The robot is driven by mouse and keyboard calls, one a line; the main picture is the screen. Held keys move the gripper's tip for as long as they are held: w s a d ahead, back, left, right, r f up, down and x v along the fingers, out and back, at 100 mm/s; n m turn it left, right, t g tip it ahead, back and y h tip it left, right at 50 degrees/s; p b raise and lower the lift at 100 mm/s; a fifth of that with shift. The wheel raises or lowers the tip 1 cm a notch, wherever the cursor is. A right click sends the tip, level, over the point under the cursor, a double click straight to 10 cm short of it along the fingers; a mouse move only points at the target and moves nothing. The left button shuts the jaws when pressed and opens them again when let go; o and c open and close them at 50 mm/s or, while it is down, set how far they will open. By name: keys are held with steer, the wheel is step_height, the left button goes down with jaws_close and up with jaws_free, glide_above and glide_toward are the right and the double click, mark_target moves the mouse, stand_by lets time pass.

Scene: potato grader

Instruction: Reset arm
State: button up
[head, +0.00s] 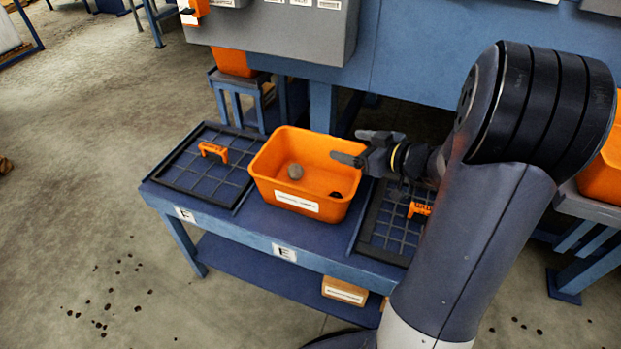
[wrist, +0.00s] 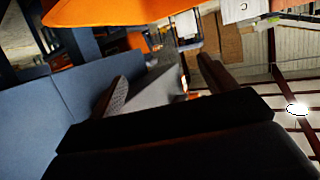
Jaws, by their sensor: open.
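My gripper (head: 352,147) is in the head view, level above the right rim of the orange bin, with its fingers pointing left. It is open, with nothing between the fingers. In the wrist view my gripper (wrist: 160,85) shows two dark fingers spread apart with empty space between them. My arm bends down from the upper right to the front of the table.
An orange bin (head: 271,182) with a grey potato (head: 295,171) and a dark lump (head: 335,195) stands on the blue table (head: 240,222). A black grid frame with an orange handle (head: 213,152) lies left, another grid (head: 385,238) right. Grey machinery (head: 300,40) stands behind.

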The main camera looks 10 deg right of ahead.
steer(key=shift+s+d, duration=0.1)
steer(key=shift+s, duration=0.1)
steer(key=b+x, duration=0.2)
steer(key=x, duration=0.9)
steer(key=shift+d+r+p, duration=0.1)
steer(key=shift+r+p, duration=1.95)
steer(key=shift+f, duration=0.2)
